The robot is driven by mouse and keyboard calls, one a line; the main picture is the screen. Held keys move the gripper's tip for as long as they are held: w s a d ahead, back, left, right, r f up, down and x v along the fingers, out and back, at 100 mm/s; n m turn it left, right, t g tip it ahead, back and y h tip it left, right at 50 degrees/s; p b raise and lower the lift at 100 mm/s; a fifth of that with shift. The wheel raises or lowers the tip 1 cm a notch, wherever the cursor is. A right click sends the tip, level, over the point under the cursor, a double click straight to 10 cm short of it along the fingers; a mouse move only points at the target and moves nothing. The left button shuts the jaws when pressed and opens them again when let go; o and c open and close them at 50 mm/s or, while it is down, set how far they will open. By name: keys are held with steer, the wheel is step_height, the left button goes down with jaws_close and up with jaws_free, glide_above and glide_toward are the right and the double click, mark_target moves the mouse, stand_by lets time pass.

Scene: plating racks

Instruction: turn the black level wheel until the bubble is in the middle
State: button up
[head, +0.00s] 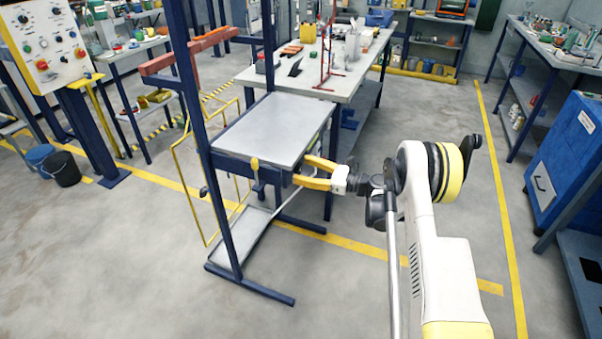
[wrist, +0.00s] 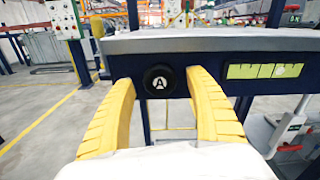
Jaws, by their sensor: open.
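The black level wheel (wrist: 159,80), marked with a white letter A, sits on the dark blue front rail under a grey shelf (wrist: 220,41). My gripper (wrist: 160,92) is open, with one yellow finger on each side of the wheel; I cannot tell whether they touch it. The yellow-green level vial (wrist: 266,71) is on the rail to the right. A pale spot shows right of its middle, but the bubble is too small to tell surely. In the head view my gripper (head: 302,172) is at the rack's right front corner, and the wheel cannot be made out.
The rack's grey top shelf (head: 272,128) is bare and lies just above my gripper. A blue upright (head: 208,150) stands at its left. A workbench (head: 345,80) with tools stands behind. The floor in front is clear. A blue cabinet (head: 570,150) is at the right.

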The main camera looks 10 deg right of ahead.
steer(key=shift+w+a, duration=0.2)
steer(key=shift+a, duration=0.1)
steer(key=c, duration=1.2)
steer(key=shift+n, duration=2.3)
steer(key=o, duration=1.2)
